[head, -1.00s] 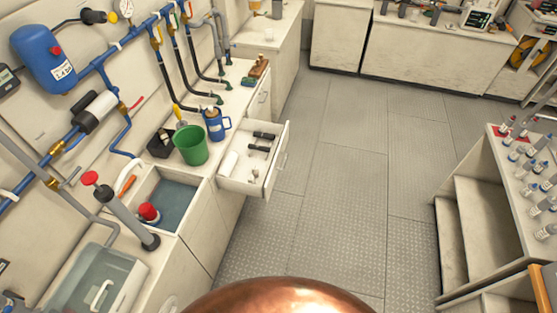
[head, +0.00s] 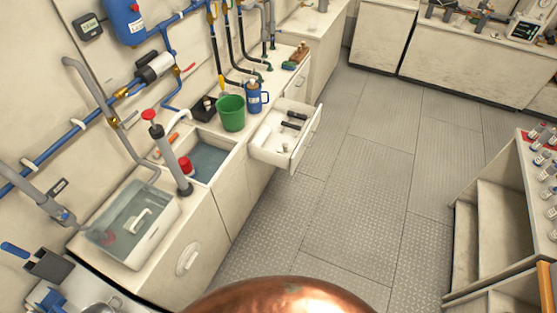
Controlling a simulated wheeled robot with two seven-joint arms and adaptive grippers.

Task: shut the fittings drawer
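The fittings drawer (head: 284,156) is a white drawer that stands open from the counter on the left, jutting over the walkway. Dark fittings (head: 292,121) and some light pieces lie inside it. A handle (head: 308,137) shows on its front face. Neither of my grippers shows in the head view, so their state is hidden. A copper-coloured rounded part of mine fills the bottom middle of the view.
A sink (head: 207,160) lies nearer. A white shelf unit (head: 508,215) stands at right. The grey floor (head: 340,200) between is clear.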

